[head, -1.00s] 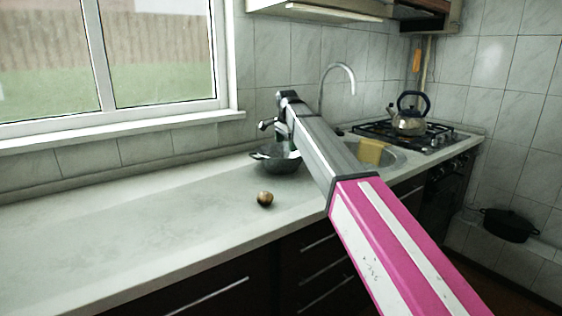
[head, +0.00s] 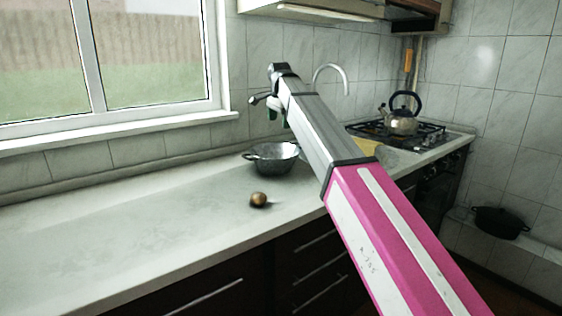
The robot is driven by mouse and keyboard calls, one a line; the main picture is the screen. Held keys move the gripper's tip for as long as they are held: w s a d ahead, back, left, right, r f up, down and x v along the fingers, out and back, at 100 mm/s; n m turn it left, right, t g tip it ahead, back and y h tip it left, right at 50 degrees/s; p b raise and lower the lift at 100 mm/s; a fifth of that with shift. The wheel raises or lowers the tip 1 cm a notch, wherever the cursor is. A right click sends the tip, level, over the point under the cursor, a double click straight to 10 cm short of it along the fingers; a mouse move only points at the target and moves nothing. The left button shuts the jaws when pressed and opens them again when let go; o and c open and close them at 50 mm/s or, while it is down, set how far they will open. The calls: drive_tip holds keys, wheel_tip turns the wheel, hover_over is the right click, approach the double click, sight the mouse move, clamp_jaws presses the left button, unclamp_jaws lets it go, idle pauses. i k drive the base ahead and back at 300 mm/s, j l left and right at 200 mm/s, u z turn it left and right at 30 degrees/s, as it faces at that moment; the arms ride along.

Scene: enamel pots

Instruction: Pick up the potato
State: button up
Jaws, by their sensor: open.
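The potato (head: 259,200) is a small round brown thing lying on the pale counter (head: 130,230), near its front edge. My gripper (head: 262,102) is at the far end of my arm, raised above the counter and pointing left. It is apart from the potato, higher up and farther back in the picture. Its fingers show small and partly hidden by the arm's end, with nothing seen between them.
A grey enamel colander-like pot (head: 272,160) stands just behind the potato. The sink tap (head: 331,75), a stove with a kettle (head: 403,120) and a black pot (head: 499,222) are to the right. The counter's left part is clear.

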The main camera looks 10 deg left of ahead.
sight(258, 199)
drive_tip(key=k+l, duration=0.8)
